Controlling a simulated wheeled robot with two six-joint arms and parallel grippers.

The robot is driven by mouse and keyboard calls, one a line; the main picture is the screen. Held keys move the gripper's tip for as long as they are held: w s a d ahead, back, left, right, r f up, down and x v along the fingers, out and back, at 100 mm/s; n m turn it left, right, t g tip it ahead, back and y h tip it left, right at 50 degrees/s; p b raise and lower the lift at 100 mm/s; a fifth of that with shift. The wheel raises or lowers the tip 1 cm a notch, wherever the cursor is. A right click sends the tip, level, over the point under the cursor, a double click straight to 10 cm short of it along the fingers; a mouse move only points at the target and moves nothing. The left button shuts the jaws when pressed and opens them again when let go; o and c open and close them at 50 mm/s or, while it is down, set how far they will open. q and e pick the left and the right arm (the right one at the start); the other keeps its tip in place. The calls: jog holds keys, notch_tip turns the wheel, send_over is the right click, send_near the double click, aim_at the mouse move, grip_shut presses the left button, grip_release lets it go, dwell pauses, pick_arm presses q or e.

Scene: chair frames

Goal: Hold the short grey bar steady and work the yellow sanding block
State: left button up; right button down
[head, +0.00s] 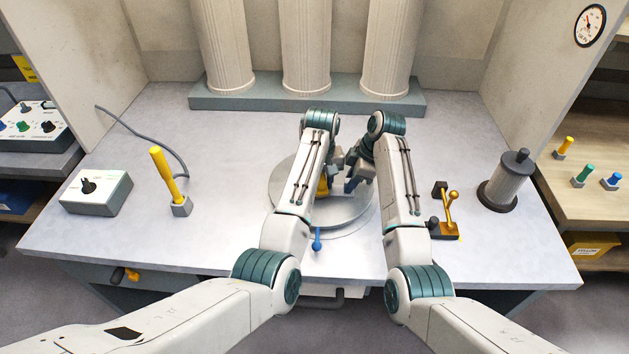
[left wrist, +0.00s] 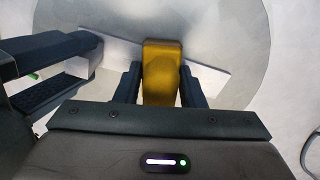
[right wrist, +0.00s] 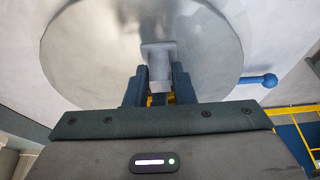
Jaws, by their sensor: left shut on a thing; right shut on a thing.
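The yellow sanding block (left wrist: 160,72) is between the fingers of my left gripper (left wrist: 160,88), which is shut on it. The block lies across the short grey bar (left wrist: 208,76), which shows on both sides of it in the left wrist view. My right gripper (right wrist: 158,88) is shut on the grey bar (right wrist: 158,58); a little yellow shows between its fingers. Both grippers are over the round grey disc (head: 283,190) on the bench. In the head view a bit of the yellow block (head: 323,186) shows, and my forearms hide most of the bar.
A blue-knobbed lever (head: 317,240) sticks out at the disc's front. A yellow-handled lever (head: 450,212) and a grey cylinder (head: 508,180) stand at right. A yellow stick in a holder (head: 180,206) and a switch box (head: 97,192) stand at left. Columns (head: 305,50) rise behind.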

pick_arm(q)
jog(key=shift+s+d+f, duration=0.1)
jog(key=shift+d, duration=0.05)
jog(key=shift+a, duration=2.2)
jog(key=shift+r, duration=0.2)
jog(key=shift+r, duration=2)
jog(key=shift+f, duration=0.1)
jog(key=shift+a+f, duration=0.1)
jog(key=shift+f, duration=1.1)
jog(key=shift+f, duration=0.85)
